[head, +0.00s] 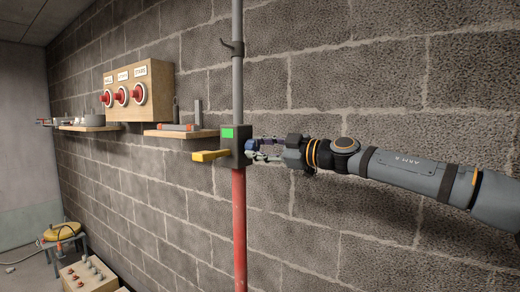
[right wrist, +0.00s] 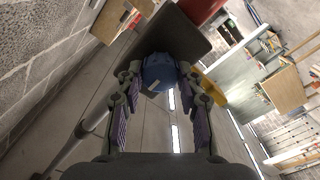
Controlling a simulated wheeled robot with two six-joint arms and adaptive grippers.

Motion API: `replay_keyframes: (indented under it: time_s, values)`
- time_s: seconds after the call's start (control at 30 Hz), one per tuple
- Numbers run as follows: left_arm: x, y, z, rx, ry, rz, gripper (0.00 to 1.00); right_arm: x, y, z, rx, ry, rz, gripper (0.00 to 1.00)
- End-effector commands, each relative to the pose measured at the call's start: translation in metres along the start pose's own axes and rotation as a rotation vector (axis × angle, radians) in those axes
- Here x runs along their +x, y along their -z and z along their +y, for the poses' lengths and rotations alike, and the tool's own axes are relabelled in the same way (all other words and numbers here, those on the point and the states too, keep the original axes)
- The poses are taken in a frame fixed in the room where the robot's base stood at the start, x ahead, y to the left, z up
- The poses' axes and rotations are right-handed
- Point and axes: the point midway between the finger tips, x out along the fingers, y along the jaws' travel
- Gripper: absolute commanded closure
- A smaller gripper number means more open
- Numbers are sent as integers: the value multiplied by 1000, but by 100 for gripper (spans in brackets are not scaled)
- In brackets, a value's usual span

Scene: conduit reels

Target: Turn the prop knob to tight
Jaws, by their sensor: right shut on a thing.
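The prop is an upright pole with a red lower tube (head: 239,225) and a thinner grey upper tube (head: 237,80). A dark collar block (head: 238,158) joins them, with a green patch (head: 228,133) on its face and a yellow lever (head: 208,156) pointing left. The blue prop knob (right wrist: 160,72) is on the collar's right side. My right gripper (head: 259,149) reaches in from the right and is shut on the knob. The right wrist view shows its two padded fingers (right wrist: 160,88) on either side of the knob. My left gripper is not in view.
A block wall runs close behind the prop. A wooden box (head: 158,90) with three red knobs hangs left of it, above small shelves (head: 181,133). A yellow round thing (head: 62,231) on a stand and a wooden box (head: 92,276) are at lower left.

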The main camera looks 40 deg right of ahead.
Motion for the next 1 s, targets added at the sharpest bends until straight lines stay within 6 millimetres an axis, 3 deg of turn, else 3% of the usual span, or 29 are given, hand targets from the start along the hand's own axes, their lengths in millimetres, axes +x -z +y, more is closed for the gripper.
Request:
replay_keyframes:
  time_s: [0.03,0.2,0.57,0.73,1.0]
  values:
    - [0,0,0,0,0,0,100,0,0,0,0,1,0,61]
    - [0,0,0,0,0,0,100,0,0,0,-1,1,0,41]
    - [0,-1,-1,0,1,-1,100,0,3,3,-2,0,-3,41]
    - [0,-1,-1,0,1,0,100,0,20,18,-6,-2,-4,41]
    - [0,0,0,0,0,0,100,0,64,57,-5,-4,-2,41]
